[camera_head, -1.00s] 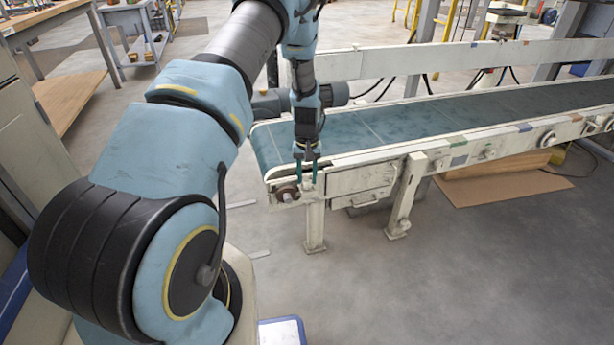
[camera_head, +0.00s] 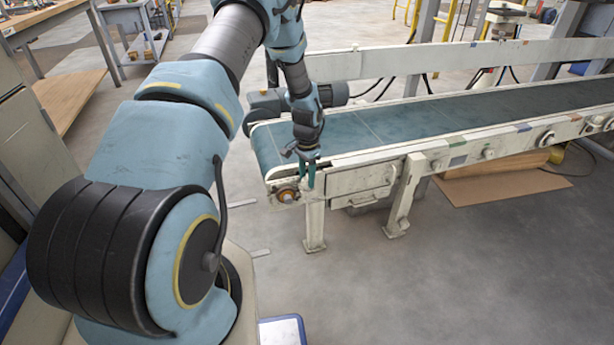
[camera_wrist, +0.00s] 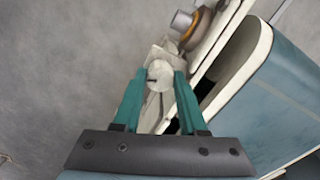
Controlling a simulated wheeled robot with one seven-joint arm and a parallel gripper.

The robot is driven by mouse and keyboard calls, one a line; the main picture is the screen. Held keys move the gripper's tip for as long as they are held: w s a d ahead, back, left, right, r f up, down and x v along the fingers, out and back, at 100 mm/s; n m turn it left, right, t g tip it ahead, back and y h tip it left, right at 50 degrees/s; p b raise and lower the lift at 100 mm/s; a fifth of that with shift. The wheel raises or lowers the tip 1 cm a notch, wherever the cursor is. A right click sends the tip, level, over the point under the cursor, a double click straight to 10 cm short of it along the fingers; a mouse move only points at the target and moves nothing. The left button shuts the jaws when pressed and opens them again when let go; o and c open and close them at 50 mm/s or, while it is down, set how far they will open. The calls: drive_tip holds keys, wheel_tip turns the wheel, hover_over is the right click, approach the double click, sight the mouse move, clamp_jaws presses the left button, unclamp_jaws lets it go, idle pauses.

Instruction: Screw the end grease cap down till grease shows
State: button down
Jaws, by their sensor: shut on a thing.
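The end grease cap (camera_wrist: 159,73) shows in the wrist view as a small, round, pale grey end. It sits between the green fingertips of my gripper (camera_wrist: 160,75), which is shut on it. In the head view my gripper (camera_head: 309,186) reaches down to the near left corner of the conveyor, and its fingers hide the cap. Beside it is the end bearing (camera_head: 287,195), with an amber-orange ring around its middle. In the wrist view this orange ring (camera_wrist: 199,27) is apart from my fingers, next to a grey stub. I cannot tell whether the orange is grease.
The conveyor's teal belt (camera_head: 400,122) runs right from the cap, above a pale frame (camera_head: 362,180) with legs. A dark motor (camera_head: 268,101) is behind the arm. Floor in front is clear. A cardboard sheet (camera_head: 500,187) lies under the conveyor.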

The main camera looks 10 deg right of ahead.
sight(307, 179)
drive_tip(key=shift+m, duration=0.9)
drive_tip(key=shift+c, duration=2.2)
unclamp_jaws()
wheel_tip(307, 179, up, 11)
drive_tip(key=shift+p, duration=0.35)
drive_tip(key=shift+f, duration=0.1)
